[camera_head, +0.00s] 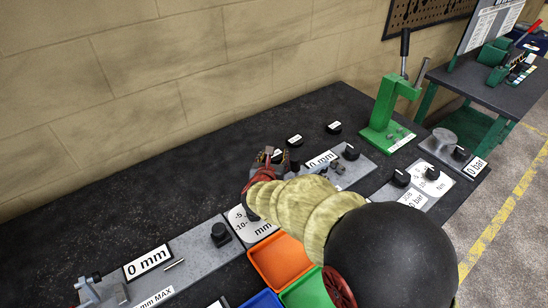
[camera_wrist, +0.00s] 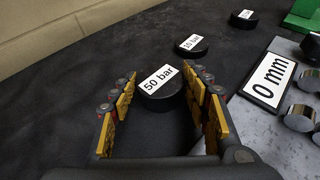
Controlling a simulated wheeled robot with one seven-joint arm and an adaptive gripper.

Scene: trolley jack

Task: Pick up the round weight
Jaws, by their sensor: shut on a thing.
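I cannot tell whether the weight is clear of the bench top. Two similar black labelled discs stand beyond it, one nearer (camera_wrist: 192,46) and one farther (camera_wrist: 243,18).
A grey fixture with a "0 mm" plate (camera_wrist: 271,77) lies to the right. A green press (camera_head: 388,115) stands farther back. The wall runs along the back, and the bench's back left is clear.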

